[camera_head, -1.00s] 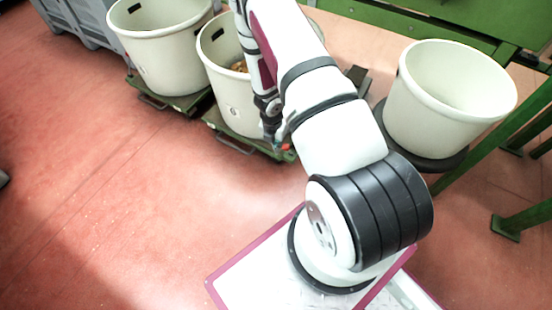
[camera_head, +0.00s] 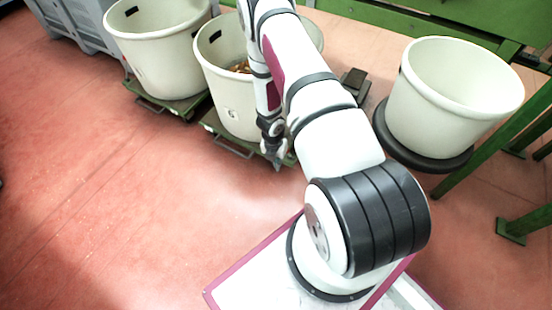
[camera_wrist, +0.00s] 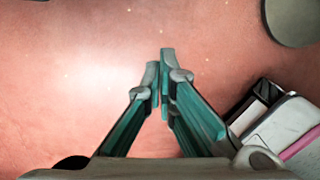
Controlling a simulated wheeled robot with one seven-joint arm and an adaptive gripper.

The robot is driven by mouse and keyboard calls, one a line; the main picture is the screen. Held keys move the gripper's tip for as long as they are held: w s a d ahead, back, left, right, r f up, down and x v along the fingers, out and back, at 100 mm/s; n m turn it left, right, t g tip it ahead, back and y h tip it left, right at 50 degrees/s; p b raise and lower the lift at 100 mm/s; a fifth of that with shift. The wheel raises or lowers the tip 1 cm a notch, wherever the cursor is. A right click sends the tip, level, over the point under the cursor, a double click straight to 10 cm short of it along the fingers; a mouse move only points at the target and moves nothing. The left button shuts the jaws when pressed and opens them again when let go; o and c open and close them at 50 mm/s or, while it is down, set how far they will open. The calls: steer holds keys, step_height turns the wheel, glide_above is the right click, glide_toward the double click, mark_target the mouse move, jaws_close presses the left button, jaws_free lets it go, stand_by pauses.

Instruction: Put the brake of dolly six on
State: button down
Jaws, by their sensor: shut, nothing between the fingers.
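A cream tub (camera_head: 225,90) with brown pieces inside stands on a low green dolly (camera_head: 212,122) with a bar handle (camera_head: 233,149) at its front. My gripper (camera_head: 279,163) is at this dolly's front right corner and hides part of it. I cannot tell whether it touches the dolly. In the wrist view, my gripper (camera_wrist: 162,62) is shut and empty, its teal-sided fingers pointing over bare red floor. No dolly number can be read, and I cannot make out a brake; the corner is hidden behind the gripper.
Another tub (camera_head: 160,55) stands on a green dolly (camera_head: 183,104) to the left. At right an empty tub (camera_head: 455,105) stands on a dark round base (camera_head: 440,162), beside green frame legs (camera_head: 510,230). The red floor (camera_head: 120,210) at front left is clear.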

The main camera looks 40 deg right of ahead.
steer(key=shift+w+d+f+b, duration=0.15)
steer(key=shift+w+d+b, duration=0.15)
steer(key=shift+d, duration=0.3)
steer(key=shift+w+d+f+b, duration=0.25)
steer(key=shift+w+d, duration=0.1)
steer(key=shift+d, duration=0.2)
steer(key=shift+w+d+f+b, duration=0.1)
steer(key=shift+w+d+b, duration=0.2)
steer(key=shift+d, duration=0.3)
